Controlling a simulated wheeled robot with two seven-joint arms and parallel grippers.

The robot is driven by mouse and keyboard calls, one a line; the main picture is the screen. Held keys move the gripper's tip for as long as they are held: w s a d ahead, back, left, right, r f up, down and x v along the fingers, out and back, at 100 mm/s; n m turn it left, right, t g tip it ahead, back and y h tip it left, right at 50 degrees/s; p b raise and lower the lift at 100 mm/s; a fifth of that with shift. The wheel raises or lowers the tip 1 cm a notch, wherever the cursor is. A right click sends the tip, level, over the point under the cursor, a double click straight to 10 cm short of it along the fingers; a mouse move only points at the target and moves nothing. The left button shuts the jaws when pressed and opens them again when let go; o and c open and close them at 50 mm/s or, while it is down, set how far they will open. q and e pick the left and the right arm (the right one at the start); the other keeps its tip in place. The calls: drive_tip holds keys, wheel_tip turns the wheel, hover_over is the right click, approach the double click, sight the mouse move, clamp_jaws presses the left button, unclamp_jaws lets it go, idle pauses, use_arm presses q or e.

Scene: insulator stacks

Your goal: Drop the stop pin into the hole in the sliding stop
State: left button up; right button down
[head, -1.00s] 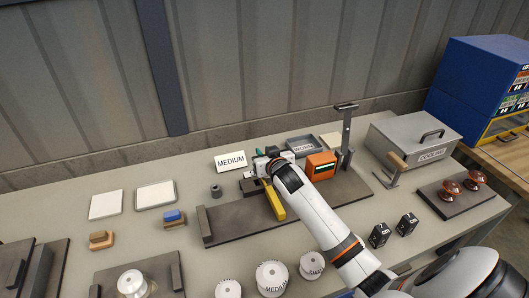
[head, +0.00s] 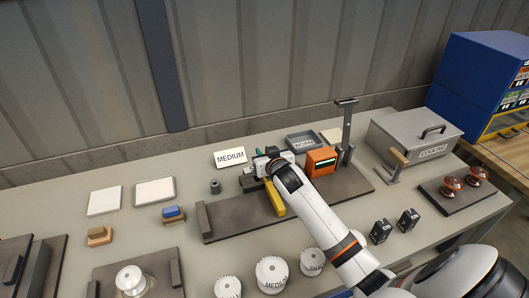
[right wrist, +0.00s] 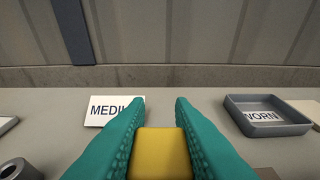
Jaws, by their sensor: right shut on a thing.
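My right gripper (head: 262,164) is over the dark fixture plate (head: 228,220), beside a dark block (head: 249,184). In the right wrist view its teal fingers (right wrist: 160,122) stand on either side of a yellow bar (right wrist: 160,155) and are shut on it. In the head view the yellow bar (head: 275,200) runs from the gripper towards the front of the plate. The arm covers part of this area. I cannot make out the stop pin or the hole in the sliding stop for sure. My left gripper is not in view.
A hollow grey cylinder (head: 215,187) and the MEDIUM card (head: 230,158) stand left of the gripper. An orange device (head: 322,162) and a tall post (head: 347,130) are to its right. The WORN tray (head: 303,142) is behind. White spools (head: 272,275) stand in front.

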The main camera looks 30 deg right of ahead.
drive_tip(key=shift+f+b, duration=0.85)
drive_tip(key=shift+f, duration=0.7)
drive_tip(key=c, duration=1.2)
unclamp_jaws()
drive_tip(key=shift+o, duration=0.2)
drive_tip(key=v, duration=1.2)
drive_tip(key=shift+a+b, duration=0.1)
drive_tip(key=shift+b, duration=0.25)
